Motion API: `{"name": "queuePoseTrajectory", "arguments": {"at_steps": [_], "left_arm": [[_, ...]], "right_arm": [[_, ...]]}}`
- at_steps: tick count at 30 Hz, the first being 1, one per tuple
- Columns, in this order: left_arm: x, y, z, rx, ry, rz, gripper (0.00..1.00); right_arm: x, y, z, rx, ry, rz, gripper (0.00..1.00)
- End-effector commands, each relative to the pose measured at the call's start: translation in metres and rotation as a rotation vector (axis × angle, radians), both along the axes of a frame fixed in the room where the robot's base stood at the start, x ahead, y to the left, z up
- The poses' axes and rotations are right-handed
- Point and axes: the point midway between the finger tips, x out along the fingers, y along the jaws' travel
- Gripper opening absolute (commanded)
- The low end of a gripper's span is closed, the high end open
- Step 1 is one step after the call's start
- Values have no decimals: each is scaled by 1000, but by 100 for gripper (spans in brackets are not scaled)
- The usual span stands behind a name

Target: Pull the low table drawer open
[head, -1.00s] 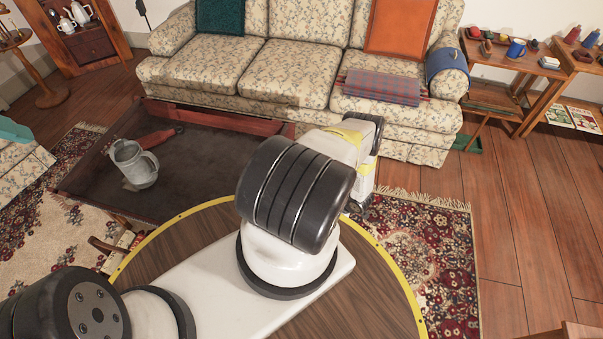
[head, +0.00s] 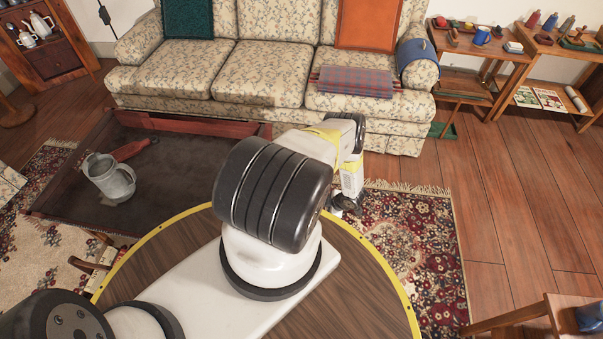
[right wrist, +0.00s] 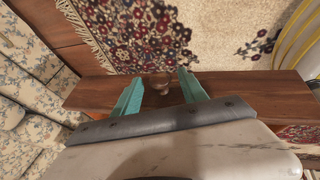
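The low table (head: 180,178) has a dark top and stands in front of the sofa at the left of the head view; my right arm hides its right end. In the right wrist view, a reddish-brown wooden front (right wrist: 230,88) with a small round knob (right wrist: 159,82) crosses the picture. My right gripper (right wrist: 158,85) has two teal fingers spread apart, with the knob between their tips. I cannot tell whether either finger touches it. In the head view, the right gripper (head: 347,205) is a small dark shape beyond my arm. My left gripper is not in view.
A grey metal jug (head: 109,178) and a reddish-brown object (head: 132,150) are on the low table. The floral sofa (head: 262,75) stands behind it. A patterned rug (head: 420,245) lies to the right, with bare wooden floor (head: 520,190) beyond. A wooden stool (head: 550,315) is at lower right.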

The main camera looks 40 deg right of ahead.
Motion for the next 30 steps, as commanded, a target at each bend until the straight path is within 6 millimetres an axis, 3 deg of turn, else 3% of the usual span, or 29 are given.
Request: {"name": "queuePoseTrajectory", "arguments": {"at_steps": [8, 21, 30], "left_arm": [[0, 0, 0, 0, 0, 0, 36], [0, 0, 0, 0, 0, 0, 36], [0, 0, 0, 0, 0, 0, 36]], "right_arm": [[-1, 0, 3, 1, -1, 0, 50], [-30, -4, 59, 0, 1, -1, 50], [-35, -4, 70, 1, -1, 0, 50]]}}
